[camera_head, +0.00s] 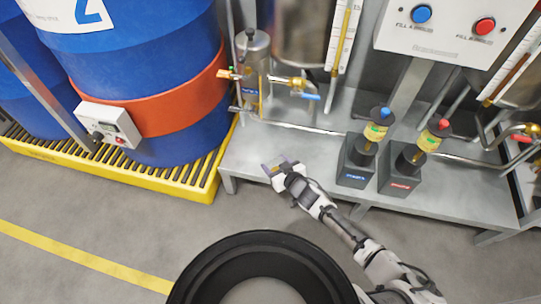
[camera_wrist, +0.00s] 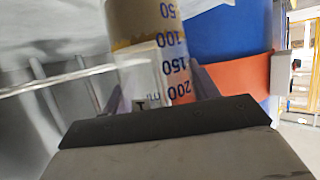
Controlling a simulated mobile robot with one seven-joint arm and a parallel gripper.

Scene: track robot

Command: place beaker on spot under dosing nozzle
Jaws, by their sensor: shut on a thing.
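My gripper (camera_head: 281,171) is shut on a clear beaker (camera_wrist: 150,72) with dark volume marks, which sits between the two fingers in the wrist view. A brown-gold layer fills one end of the beaker. In the head view, the gripper is over the front part of the grey metal bench (camera_head: 285,141), and the beaker is mostly hidden by the gripper.
Two dark pump blocks (camera_head: 356,162) with blue and red knobs stand right of the gripper. A blue drum (camera_head: 140,50) with an orange band (camera_head: 185,105) stands left on a yellow grated pallet (camera_head: 205,183). A control box (camera_head: 450,28) is above. Bench space near the gripper is clear.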

